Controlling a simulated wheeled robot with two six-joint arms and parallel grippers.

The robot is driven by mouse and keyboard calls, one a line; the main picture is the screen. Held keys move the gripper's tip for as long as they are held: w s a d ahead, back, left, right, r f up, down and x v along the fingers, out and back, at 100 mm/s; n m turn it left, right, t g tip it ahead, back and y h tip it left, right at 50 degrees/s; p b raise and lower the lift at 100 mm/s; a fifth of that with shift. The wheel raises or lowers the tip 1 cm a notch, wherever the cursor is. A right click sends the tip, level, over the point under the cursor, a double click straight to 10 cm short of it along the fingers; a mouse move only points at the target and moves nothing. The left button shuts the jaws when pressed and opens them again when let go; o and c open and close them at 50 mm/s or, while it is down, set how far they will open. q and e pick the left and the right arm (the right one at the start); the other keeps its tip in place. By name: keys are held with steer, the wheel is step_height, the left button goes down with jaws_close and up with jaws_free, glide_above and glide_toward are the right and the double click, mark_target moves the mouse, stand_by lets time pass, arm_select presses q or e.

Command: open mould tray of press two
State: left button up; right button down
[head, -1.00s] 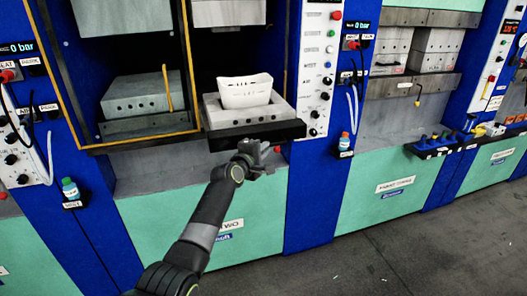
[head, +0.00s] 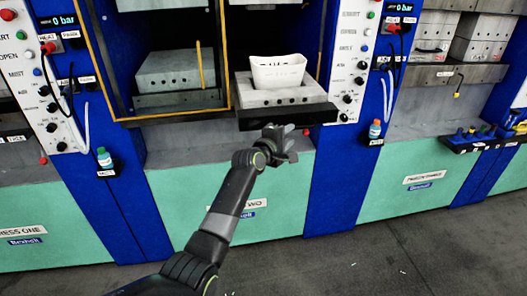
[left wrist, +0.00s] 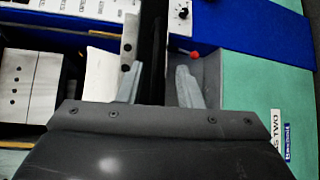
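Press two's mould tray (head: 287,118) is a dark slab sticking out below the press opening. A grey mould block (head: 285,94) with holes in its front sits on it, and a white basket-like part (head: 277,72) stands in the block. My left gripper (head: 284,146) is just below and in front of the tray's front edge. In the left wrist view its two fingers (left wrist: 158,85) are apart, with the dark tray edge (left wrist: 153,40) showing between them. I cannot tell whether they touch it. My right gripper is not in view.
A yellow-framed guard (head: 222,60) stands left of the tray, with another mould block (head: 175,67) behind it. A control panel (head: 352,60) and a bottle on a ledge (head: 375,129) are at right. A red knob (head: 306,131) is close to the gripper.

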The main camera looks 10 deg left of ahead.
arm_select(q)
steer(key=b+v, duration=0.1)
steer(key=v, duration=1.3)
steer(key=shift+b, duration=0.4)
steer(key=shift+s+f, duration=0.1)
